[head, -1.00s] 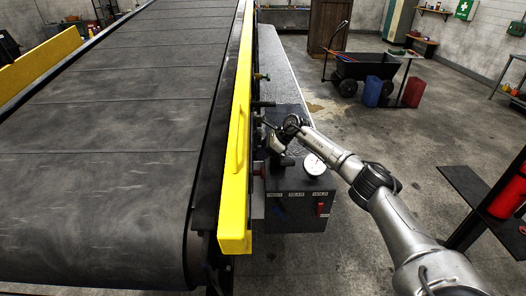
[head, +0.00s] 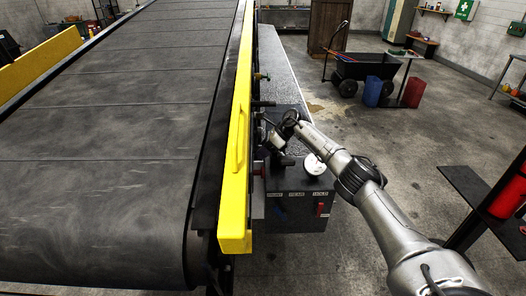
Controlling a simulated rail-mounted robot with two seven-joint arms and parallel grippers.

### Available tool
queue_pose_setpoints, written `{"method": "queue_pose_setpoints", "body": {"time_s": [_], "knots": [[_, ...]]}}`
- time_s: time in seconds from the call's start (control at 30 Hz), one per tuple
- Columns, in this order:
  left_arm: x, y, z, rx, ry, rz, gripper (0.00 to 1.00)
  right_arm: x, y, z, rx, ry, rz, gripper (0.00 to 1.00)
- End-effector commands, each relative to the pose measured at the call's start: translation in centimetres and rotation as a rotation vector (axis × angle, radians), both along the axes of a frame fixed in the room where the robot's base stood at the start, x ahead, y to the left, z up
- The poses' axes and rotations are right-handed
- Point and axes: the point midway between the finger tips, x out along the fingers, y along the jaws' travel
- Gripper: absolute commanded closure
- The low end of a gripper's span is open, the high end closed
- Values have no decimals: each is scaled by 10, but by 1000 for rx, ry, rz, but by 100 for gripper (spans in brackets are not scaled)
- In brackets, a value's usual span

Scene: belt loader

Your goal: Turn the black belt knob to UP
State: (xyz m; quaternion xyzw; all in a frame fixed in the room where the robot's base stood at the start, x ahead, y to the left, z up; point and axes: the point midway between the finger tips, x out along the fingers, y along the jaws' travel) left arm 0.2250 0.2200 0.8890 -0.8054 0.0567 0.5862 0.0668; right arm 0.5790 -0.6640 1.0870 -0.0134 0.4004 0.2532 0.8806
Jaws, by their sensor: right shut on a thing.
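The dark control box (head: 295,212) stands right of the conveyor belt's yellow side rail. My right gripper (head: 274,143) reaches in from the right over the back of the box top. It is shut on a dark part there, which looks like the black belt knob; the fingers and wrist hide most of it, so its pointing direction cannot be read. A white dial gauge (head: 314,168) sits on the box top, partly covered by my forearm. My left gripper is not in view.
The yellow rail (head: 236,150) stands close left of my gripper. A black cart (head: 362,68) and a blue can (head: 372,91) are farther back. Open floor lies right of the box.

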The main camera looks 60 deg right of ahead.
Motion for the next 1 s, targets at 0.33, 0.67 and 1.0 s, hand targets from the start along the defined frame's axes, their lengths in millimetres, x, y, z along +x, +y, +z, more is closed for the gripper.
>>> {"method": "queue_pose_setpoints", "body": {"time_s": [0.33,0.67,1.0], "knots": [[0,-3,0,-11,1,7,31,-1,-1,-1,-3,2,-2,31],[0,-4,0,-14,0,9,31,-6,-6,8,-3,0,-1,31],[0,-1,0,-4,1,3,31,-42,-34,54,-4,1,-3,31]]}}
